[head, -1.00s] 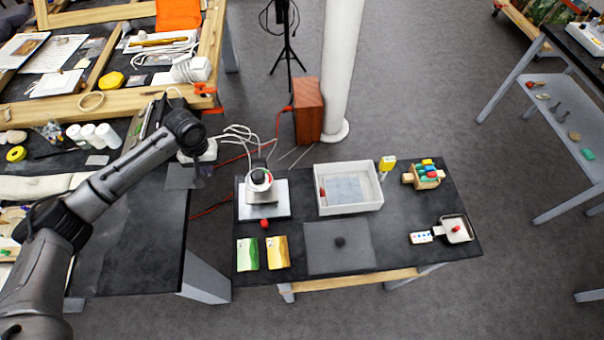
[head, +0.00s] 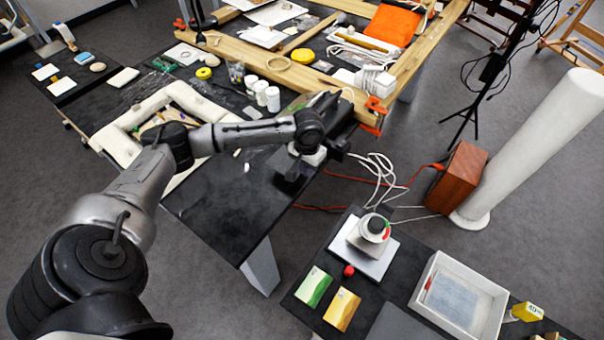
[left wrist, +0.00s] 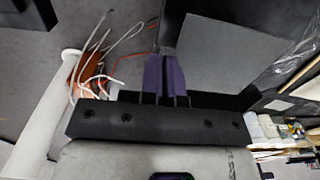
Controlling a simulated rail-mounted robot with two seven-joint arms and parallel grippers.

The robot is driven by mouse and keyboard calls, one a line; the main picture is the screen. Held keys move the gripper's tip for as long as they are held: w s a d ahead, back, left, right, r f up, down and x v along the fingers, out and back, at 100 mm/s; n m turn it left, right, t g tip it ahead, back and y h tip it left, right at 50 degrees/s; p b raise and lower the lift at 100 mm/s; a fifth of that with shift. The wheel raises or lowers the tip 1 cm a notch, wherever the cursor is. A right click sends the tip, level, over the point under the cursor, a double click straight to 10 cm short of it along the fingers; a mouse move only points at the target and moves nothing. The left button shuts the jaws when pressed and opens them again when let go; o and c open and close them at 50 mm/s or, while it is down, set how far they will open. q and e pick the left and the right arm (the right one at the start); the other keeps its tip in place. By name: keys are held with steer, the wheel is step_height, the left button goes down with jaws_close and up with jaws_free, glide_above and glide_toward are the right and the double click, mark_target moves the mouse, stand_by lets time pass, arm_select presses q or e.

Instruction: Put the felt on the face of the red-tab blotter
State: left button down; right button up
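My left gripper (head: 296,172) is low by the right edge of the black bench; its fingertips are hard to make out in the head view. In the left wrist view its two purple fingers (left wrist: 164,80) are nearly together, with nothing visible between them. A white plate (head: 352,247) on the lower-right table carries a round device. A red piece (head: 349,270) lies at its near edge. A white tray (head: 440,328) holds a blue-grey sheet (head: 452,298) with a red piece at its left. I cannot tell which is the felt or the red-tab blotter. My right gripper is out of view.
A green card (head: 313,287) and a yellow card (head: 342,310) lie in front of the white plate. A grey mat (head: 398,325) is cut off below. A floor gap with cables separates bench and table. A wooden box (head: 457,178) and white column (head: 530,150) stand behind.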

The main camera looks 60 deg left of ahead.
mark_target(302, 180)
arm_select(q)
steer(key=shift+s+a+f, duration=0.15)
steer(key=shift+a+f, duration=0.4)
steer(key=shift+a, duration=0.35)
steer(key=shift+f+b, duration=0.5)
steer(key=shift+f, duration=1.55)
steer(key=c, duration=1.4)
jaws_free()
steer(key=shift+f, duration=0.1)
steer(key=shift+o, duration=0.2)
